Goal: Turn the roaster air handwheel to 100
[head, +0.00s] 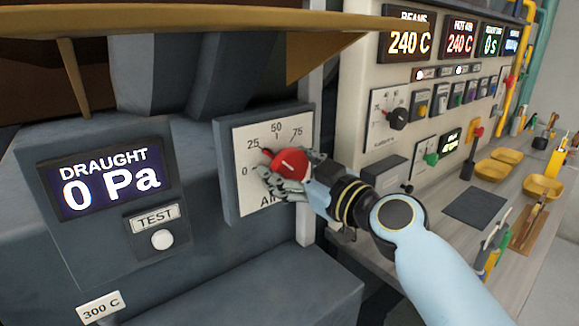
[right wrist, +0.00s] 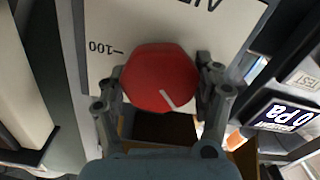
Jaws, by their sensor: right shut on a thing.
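The red air handwheel (head: 290,162) sits on a white dial plate (head: 245,143) with marks 0, 25, 50 and 75 visible in the head view. It also fills the middle of the right wrist view (right wrist: 158,76), where the plate appears upside down and the 100 mark shows on the left. A white line on the wheel points down and right there, away from the 100 mark. My right gripper (head: 280,180) is shut on the wheel, with a finger on each side in the right wrist view (right wrist: 160,88). My left gripper is not in view.
A draught display (head: 110,181) reading 0 Pa and a white test button (head: 162,239) are left of the dial. A control panel (head: 352,85) with knobs and displays stands to the right. A bench with yellow trays (head: 497,170) lies beyond my right arm.

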